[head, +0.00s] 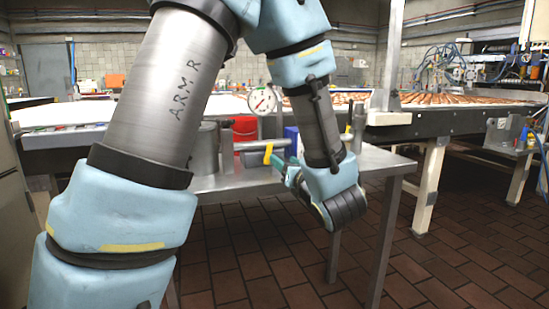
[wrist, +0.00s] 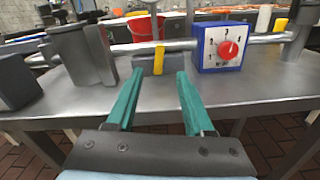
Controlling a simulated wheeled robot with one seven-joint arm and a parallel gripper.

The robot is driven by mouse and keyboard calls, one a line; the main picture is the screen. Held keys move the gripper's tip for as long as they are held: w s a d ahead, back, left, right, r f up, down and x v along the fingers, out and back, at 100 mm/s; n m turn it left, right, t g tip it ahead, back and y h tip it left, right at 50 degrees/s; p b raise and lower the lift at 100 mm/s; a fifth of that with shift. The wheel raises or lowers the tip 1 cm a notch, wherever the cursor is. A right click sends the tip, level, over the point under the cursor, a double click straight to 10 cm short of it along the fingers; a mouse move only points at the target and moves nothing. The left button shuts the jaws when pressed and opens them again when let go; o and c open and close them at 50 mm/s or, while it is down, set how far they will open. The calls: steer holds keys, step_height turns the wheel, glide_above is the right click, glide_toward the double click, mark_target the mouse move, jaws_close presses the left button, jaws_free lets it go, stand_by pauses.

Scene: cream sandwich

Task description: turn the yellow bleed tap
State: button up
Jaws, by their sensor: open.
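A yellow tap lever (wrist: 159,60) hangs down from a grey horizontal pipe (wrist: 125,51) in the wrist view, in front of a grey block (wrist: 148,68). In the head view a yellow lever (head: 268,153) shows beside my gripper's fingers. A second yellow lever (wrist: 281,25) stands up on the pipe at the right; I cannot tell by label which is the bleed tap. My gripper (wrist: 160,76) is open, its teal fingers apart and empty, pointing at the hanging lever. The lever lies between the fingertips in the picture, a little beyond them; no contact shows.
A blue box with a red dial (wrist: 228,47) sits right of the lever. A grey metal pot (wrist: 82,52) stands left, a red bucket (wrist: 147,33) behind. The steel table's (wrist: 270,88) front edge lies below my fingers. A round gauge (head: 263,100) rises behind.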

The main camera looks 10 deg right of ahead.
mark_target(270, 148)
steer(key=w, duration=0.3)
steer(key=w+a+p, duration=0.1)
steer(key=w, duration=0.6)
steer(key=shift+w+a, duration=0.15)
steer(key=shift+a, duration=0.05)
jaws_close()
